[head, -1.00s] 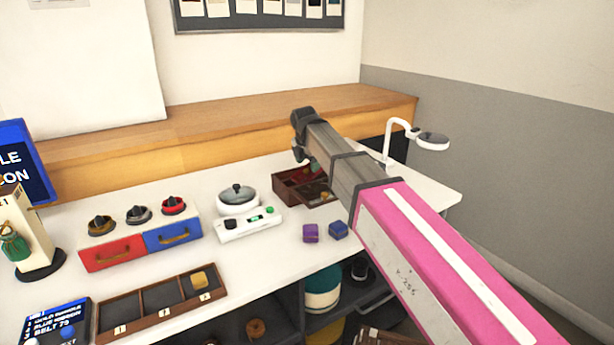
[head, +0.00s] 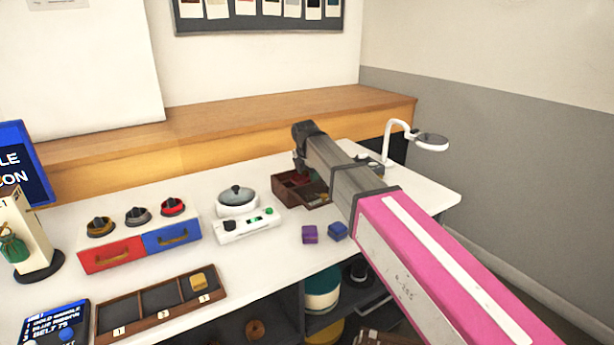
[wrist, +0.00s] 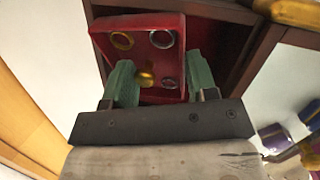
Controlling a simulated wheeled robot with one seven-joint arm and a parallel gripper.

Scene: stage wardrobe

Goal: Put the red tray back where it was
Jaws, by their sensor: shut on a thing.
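The red tray (wrist: 152,58) fills the upper middle of the wrist view. It is tilted in that picture and carries rings and a small gold piece. My gripper (wrist: 160,83) is shut on it, with one green finger at each side. Behind it is a dark wooden compartment box (wrist: 222,48) with reddish-brown inner walls. In the head view, my gripper (head: 302,166) is over this wooden box (head: 284,192) at the back right of the table. My arm hides most of the tray there, and I cannot tell whether the tray touches the box floor.
A white scale (head: 247,227) stands left of the box. A purple block (head: 310,234) and a blue block (head: 338,230) lie in front of it. A white lamp (head: 431,142) stands at right. A red drawer (head: 112,255) and a blue drawer (head: 172,237) are farther left.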

